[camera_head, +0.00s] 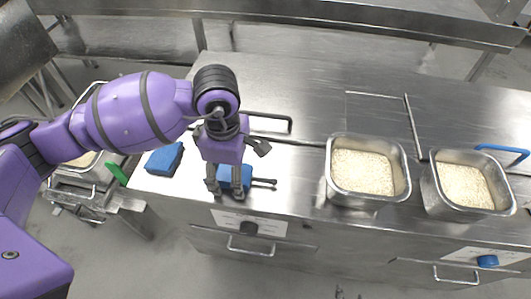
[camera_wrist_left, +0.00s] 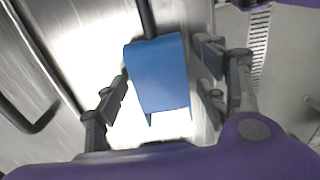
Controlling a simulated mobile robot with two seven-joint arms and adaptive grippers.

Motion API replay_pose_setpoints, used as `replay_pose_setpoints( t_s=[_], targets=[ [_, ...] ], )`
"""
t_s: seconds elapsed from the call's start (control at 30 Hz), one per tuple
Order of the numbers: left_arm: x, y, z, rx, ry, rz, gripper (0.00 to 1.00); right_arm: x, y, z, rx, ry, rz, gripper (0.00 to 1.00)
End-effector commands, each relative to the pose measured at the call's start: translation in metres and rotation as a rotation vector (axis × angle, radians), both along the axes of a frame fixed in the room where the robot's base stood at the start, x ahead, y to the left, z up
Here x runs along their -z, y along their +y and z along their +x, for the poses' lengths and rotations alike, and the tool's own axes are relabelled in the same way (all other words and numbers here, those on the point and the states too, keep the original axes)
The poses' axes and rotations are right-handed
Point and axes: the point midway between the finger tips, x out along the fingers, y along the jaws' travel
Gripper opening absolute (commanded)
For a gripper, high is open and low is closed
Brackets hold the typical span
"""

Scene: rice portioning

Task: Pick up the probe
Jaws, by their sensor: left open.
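A blue piece (camera_head: 236,176) lies on the steel counter beneath my left gripper, with a dark rod sticking out to its right; I take it for the probe. In the left wrist view the blue piece (camera_wrist_left: 160,75) sits between the open fingers, its dark rod running up from it. My left gripper (camera_head: 229,188) points down over it, with fingers apart on either side; it also shows in the left wrist view (camera_wrist_left: 165,90). I cannot tell whether the fingers touch it. The gripper partly hides it in the head view. My right gripper is not in view.
A second blue block (camera_head: 163,158) lies to the left near the counter's edge. A dark bent handle (camera_head: 270,118) lies behind my gripper.

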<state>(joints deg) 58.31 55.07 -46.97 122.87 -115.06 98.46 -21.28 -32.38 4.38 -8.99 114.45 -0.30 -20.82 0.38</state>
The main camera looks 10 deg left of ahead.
Motion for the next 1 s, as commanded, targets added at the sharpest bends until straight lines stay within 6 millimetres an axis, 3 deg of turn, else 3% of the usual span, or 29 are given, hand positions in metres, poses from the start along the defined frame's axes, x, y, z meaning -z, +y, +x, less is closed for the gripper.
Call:
replay_pose_setpoints(
  t_s=[0.07, 0.4, 0.77, 1.0],
  targets=[
    [0.001, 0.0, -0.001, 0.0, 0.002, 0.0, 0.62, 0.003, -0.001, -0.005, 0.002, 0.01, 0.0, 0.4],
    [0.0, 0.0, -0.001, -0.001, 0.002, 0.0, 0.17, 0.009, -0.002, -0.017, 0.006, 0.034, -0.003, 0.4],
    [-0.005, 0.0, -0.001, 0.0, 0.002, -0.001, 0.17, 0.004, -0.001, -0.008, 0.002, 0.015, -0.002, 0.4],
    [-0.035, 0.0, -0.004, 0.004, 0.0, -0.001, 0.17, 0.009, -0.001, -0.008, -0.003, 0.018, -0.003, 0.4]
  ],
)
